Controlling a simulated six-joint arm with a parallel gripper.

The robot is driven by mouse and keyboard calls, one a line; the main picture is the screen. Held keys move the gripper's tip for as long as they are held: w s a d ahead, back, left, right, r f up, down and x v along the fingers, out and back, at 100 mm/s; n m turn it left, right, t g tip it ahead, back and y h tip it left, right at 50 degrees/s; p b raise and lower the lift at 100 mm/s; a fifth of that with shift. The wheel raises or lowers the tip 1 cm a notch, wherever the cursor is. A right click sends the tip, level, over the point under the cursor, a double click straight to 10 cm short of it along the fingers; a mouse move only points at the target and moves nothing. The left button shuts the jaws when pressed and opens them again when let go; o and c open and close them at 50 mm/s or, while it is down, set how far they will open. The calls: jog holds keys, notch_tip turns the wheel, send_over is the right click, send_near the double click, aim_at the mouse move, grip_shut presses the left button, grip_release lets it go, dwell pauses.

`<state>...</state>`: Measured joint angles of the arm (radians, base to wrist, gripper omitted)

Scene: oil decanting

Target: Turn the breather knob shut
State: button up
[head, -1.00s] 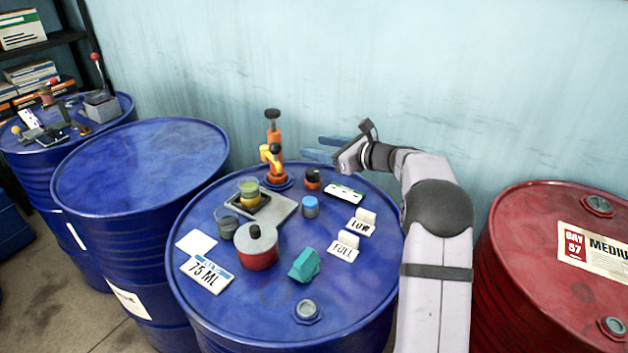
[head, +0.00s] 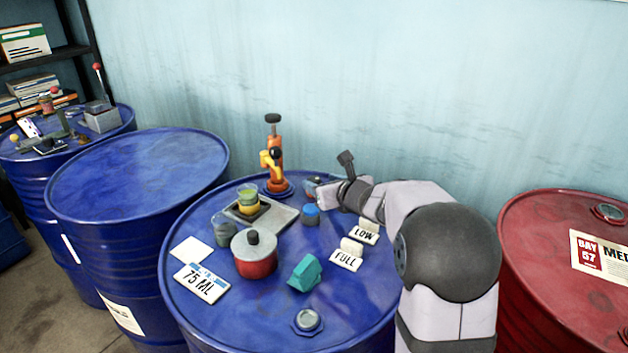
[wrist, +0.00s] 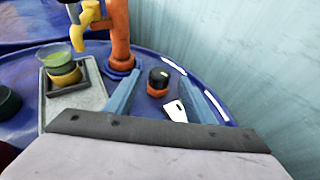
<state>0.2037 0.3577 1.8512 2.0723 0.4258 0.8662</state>
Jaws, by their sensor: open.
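The breather knob (wrist: 158,78), a small black cap on an orange base, stands upright on the blue drum near its back rim. In the wrist view my gripper (wrist: 160,76) is open, with one blue finger on the left and one on the right of the knob. The knob shows between the fingertips, a little beyond them, and I see no contact. In the head view my gripper (head: 316,188) is low over the back right of the drum, and the knob is mostly hidden behind it.
An orange hand pump (head: 274,155) with a yellow spout stands close left of my gripper. A grey tray (head: 282,217) holds a cup of yellow-green oil (head: 248,198). The wall is behind.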

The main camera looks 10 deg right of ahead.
aim_at(315, 180)
jog(key=shift+p+x, duration=0.45)
jog(key=shift+x, duration=2.5)
jog(key=shift+c, duration=0.3)
jog(key=c, duration=1)
